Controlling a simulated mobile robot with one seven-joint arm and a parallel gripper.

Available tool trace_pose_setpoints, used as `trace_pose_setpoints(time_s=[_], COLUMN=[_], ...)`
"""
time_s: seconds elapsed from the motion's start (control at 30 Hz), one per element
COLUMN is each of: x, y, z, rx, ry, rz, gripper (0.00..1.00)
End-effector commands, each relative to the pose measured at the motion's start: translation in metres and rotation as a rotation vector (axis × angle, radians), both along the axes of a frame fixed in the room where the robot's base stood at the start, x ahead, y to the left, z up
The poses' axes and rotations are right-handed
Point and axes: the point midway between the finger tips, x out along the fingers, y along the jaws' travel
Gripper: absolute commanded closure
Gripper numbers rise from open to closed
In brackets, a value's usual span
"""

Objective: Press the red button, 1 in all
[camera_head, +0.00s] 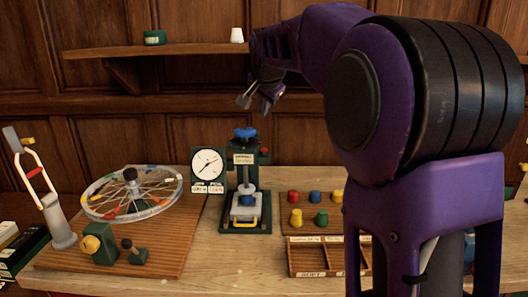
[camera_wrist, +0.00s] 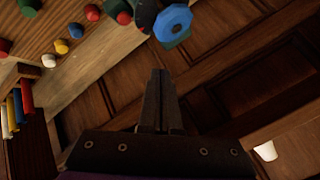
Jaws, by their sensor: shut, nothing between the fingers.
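A press (camera_head: 246,200) with a blue top knob (camera_head: 245,133) stands mid-bench. A small red spot (camera_head: 264,150), possibly the red button, shows on its right side below the knob. In the wrist view a red round piece (camera_wrist: 124,18) shows at the top beside a blue knob (camera_wrist: 172,22). A red peg (camera_head: 293,196) also stands among coloured pegs right of the press, so I cannot tell for sure which is the button. My gripper (camera_head: 258,97) is shut and empty, above the press and apart from it; its fingers also show in the wrist view (camera_wrist: 160,75).
A dial gauge (camera_head: 207,164) stands left of the press. A spoked wheel (camera_head: 130,194) on a wooden board is further left. A compartment tray (camera_head: 312,257) lies front right. A wall shelf (camera_head: 190,48) carries a white cup (camera_head: 237,35) and a green item (camera_head: 155,37).

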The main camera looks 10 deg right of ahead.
Motion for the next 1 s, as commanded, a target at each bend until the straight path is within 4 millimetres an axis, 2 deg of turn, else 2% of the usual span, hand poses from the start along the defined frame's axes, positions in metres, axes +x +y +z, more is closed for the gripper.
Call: trace_pose_setpoints(time_s=[0.4, 0.53, 0.7, 1.0], x=[0.000, 0.000, 0.000, 0.000], y=[0.000, 0.000, 0.000, 0.000], z=[-0.060, -0.072, -0.080, -0.080], rx=[0.001, 0.001, 0.001, 0.001], ry=[0.000, 0.001, 0.000, 0.000], rz=[-0.001, 0.000, -0.001, -0.001], gripper=[1.00, 1.00, 1.00, 1.00])
